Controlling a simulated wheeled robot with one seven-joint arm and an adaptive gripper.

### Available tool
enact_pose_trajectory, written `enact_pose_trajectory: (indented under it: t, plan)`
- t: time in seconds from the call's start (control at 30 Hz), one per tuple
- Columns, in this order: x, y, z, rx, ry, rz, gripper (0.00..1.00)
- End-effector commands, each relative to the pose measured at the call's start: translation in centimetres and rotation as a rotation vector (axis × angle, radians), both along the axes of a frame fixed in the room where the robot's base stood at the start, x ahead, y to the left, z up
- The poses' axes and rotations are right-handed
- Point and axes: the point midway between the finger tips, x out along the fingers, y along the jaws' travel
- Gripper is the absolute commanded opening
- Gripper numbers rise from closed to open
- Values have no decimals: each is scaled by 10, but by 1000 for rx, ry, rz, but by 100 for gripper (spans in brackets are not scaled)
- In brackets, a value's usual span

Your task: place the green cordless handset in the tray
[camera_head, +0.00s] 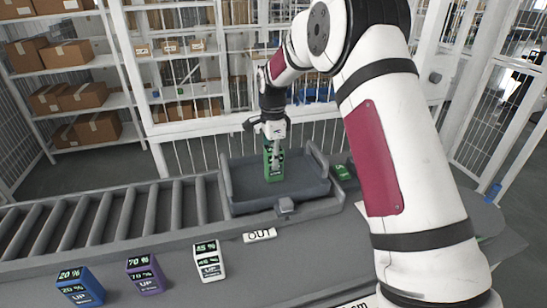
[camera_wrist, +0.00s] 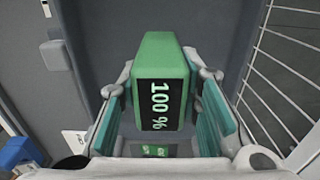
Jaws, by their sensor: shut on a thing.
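The green cordless handset (camera_head: 273,160) is upright in my gripper (camera_head: 270,128), over the dark grey tray (camera_head: 249,204) on the conveyor. In the wrist view the handset (camera_wrist: 163,62) shows a dark label reading 100 %. The gripper's fingers (camera_wrist: 163,105) are on both sides of it. The tray floor and wall (camera_wrist: 223,30) show around and beyond it. I cannot tell whether the handset's lower end touches the tray floor.
Blue (camera_head: 80,285), purple (camera_head: 144,274) and white (camera_head: 209,261) handsets stand on the front counter, left of the OUT label (camera_head: 259,235). Another green item (camera_head: 343,172) lies right of the tray. Conveyor rollers (camera_head: 120,215) run left. Shelves with boxes (camera_head: 85,95) stand behind a fence.

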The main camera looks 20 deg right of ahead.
Motion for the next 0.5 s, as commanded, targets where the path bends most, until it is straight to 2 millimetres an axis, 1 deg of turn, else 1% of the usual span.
enact_pose_trajectory:
  t: [0.37,0.4,0.47,0.5]
  plan:
    - [0,0,-5,0,-1,0,0]
    - [0,0,-6,0,-1,0,36]
    - [0,0,-5,0,-1,0,49]
    - [0,0,-5,0,-1,0,51]
